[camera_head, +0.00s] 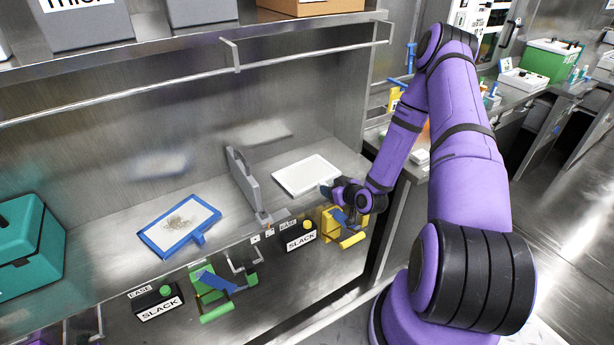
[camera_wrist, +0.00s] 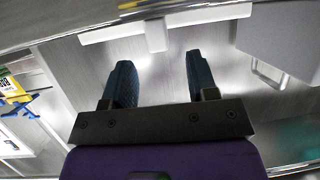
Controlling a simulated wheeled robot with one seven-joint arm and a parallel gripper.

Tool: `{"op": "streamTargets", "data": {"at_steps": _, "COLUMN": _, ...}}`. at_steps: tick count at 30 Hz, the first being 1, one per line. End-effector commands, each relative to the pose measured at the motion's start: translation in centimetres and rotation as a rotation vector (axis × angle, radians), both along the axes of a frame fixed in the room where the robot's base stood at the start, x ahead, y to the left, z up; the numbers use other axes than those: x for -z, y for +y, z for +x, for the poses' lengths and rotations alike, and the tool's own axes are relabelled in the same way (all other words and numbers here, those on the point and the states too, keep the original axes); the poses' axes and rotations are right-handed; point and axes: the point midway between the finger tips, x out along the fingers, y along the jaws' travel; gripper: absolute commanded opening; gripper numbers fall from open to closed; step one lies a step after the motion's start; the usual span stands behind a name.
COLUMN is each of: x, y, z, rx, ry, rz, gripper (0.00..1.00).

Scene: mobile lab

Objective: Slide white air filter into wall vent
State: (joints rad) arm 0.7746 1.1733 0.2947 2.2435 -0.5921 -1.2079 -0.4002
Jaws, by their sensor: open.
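The white air filter (camera_head: 307,175) lies flat on the metal counter, right of an upright grey plate. In the wrist view the white filter (camera_wrist: 200,18) shows as a long edge with a short handle tab. My gripper (camera_head: 332,192) is at the filter's right front corner. In the wrist view my gripper (camera_wrist: 159,65) is open, its two dark fingers apart with nothing between them. The tab is beyond the fingertips, lined up roughly with the gap. I cannot make out a wall vent for certain in either view.
A blue-framed filter (camera_head: 180,225) with a brown stain lies left. The upright grey plate (camera_head: 243,180) stands between the filters. Green (camera_head: 210,288) and yellow (camera_head: 340,225) clamp-like fixtures line the front edge. A teal case (camera_head: 28,247) is far left; a metal rail (camera_head: 190,65) runs above.

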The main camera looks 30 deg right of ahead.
Motion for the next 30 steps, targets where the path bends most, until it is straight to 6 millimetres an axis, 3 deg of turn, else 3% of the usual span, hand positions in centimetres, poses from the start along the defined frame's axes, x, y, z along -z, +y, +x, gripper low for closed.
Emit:
{"op": "streamTargets", "data": {"at_steps": 12, "x": 1.8, "y": 0.5, "z": 4.4, "rx": 0.000, "ry": -0.001, "rz": 0.000, "gripper": 0.53}}
{"op": "streamTargets", "data": {"at_steps": 21, "x": 2.0, "y": 0.5, "z": 4.8, "rx": 0.000, "ry": 0.000, "rz": 0.000, "gripper": 0.53}}
{"op": "streamTargets", "data": {"at_steps": 28, "x": 2.0, "y": 0.5, "z": 4.8, "rx": 0.000, "ry": 0.000, "rz": 0.000, "gripper": 0.03}}
{"op": "streamTargets", "data": {"at_steps": 30, "x": 1.9, "y": 0.5, "z": 4.8, "rx": 0.000, "ry": -0.001, "rz": 0.000, "gripper": 0.00}}
